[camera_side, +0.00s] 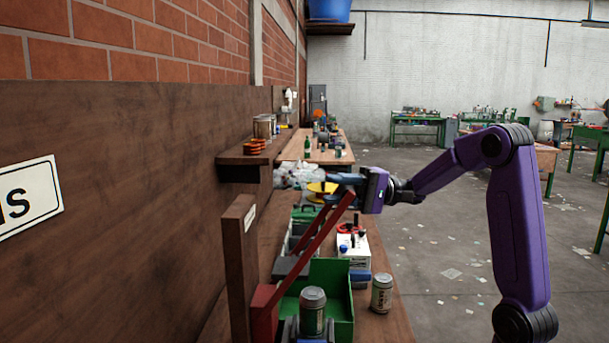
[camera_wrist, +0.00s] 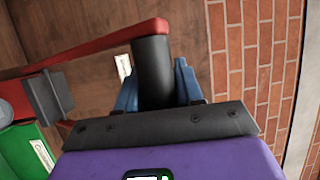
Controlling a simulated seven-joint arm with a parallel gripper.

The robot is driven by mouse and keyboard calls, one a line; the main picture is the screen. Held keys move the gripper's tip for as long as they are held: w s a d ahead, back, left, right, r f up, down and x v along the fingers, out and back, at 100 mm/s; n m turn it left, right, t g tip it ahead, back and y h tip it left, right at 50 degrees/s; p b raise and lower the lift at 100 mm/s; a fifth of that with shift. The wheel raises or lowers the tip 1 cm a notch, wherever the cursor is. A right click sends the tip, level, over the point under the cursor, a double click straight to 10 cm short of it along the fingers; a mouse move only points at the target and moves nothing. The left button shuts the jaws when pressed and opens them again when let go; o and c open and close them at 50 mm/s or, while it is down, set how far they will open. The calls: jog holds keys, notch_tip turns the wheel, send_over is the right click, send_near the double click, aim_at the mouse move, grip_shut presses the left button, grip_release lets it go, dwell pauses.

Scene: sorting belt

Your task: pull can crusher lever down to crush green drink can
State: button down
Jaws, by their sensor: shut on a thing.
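The can crusher is fixed to an upright wooden board (camera_side: 239,255) in the side view. Its red lever (camera_side: 318,237) slants up and to the right from the red bracket; it also shows in the wrist view (camera_wrist: 95,46). My gripper (camera_side: 343,179) is at the lever's upper end. In the wrist view its blue fingers (camera_wrist: 155,88) are shut around the black handle grip (camera_wrist: 153,70). A greenish drink can (camera_side: 312,318) with a grey top stands upright at the crusher's lower part, looking whole. Its base is cut off by the picture edge.
Another can (camera_side: 381,293) stands on the bench to the right. A green bin (camera_side: 337,275) sits behind the crusher, and a white box (camera_side: 353,250) is beyond it. A wooden shelf (camera_side: 243,160) juts from the wall on the left. Open floor lies right of the bench.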

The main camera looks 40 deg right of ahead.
jog(key=s+d+f, duration=0.9)
jog(key=f, duration=0.3)
jog(key=shift+s+d, duration=0.15)
jog(key=shift+d, duration=0.2)
jog(key=shift+f, duration=0.1)
jog(key=c, duration=0.8)
grip_release()
jog(key=shift+s, duration=0.1)
jog(key=shift+a, duration=0.1)
